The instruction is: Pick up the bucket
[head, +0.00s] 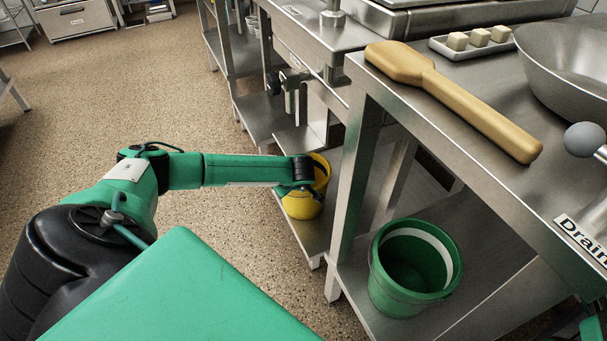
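A yellow bucket (303,205) stands on the low shelf under the steel counter, in the middle of the head view. My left arm reaches across from the left, and my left gripper (300,188) is at the yellow bucket's mouth. The wrist hides part of the bucket and the fingers are not clearly visible, so I cannot tell whether they grip the rim. A green bucket (398,292) with a pale band inside stands upright on the lower shelf at right, apart from the gripper. My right gripper is not visible; only a bit of green shows at the lower right edge.
A steel table (448,110) stands at right, with a wooden paddle (455,92), a tray of pale cubes (472,42) and a large metal bowl (570,70) on it. Table legs flank the buckets. The speckled floor (120,90) at left is open.

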